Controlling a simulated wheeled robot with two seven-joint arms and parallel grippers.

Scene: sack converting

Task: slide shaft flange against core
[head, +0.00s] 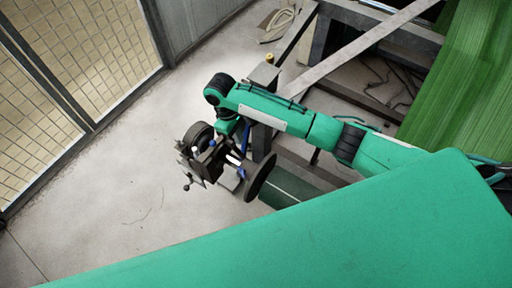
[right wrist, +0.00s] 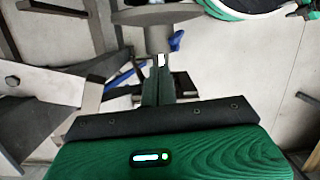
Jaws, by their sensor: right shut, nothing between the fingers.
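The dark round shaft flange (head: 260,177) stands on edge in the middle of the head view. It also shows as a grey disc with a short hub (right wrist: 155,15) at the top of the right wrist view. A dark green cylinder (head: 290,192), apparently the core, lies just right of the flange; I cannot tell whether they touch. My right gripper (head: 234,160) is left of the flange. In the right wrist view its fingers (right wrist: 159,62) are together and empty, pointing at the hub; contact is unclear. My left gripper is not in view.
A dark bracket with small knobs (head: 190,165) stands beside my right gripper. Grey machine beams (head: 350,45) and green woven sheet (head: 465,70) are at the upper right. A mesh fence (head: 85,50) stands at the left. The pale floor (head: 110,190) between is clear.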

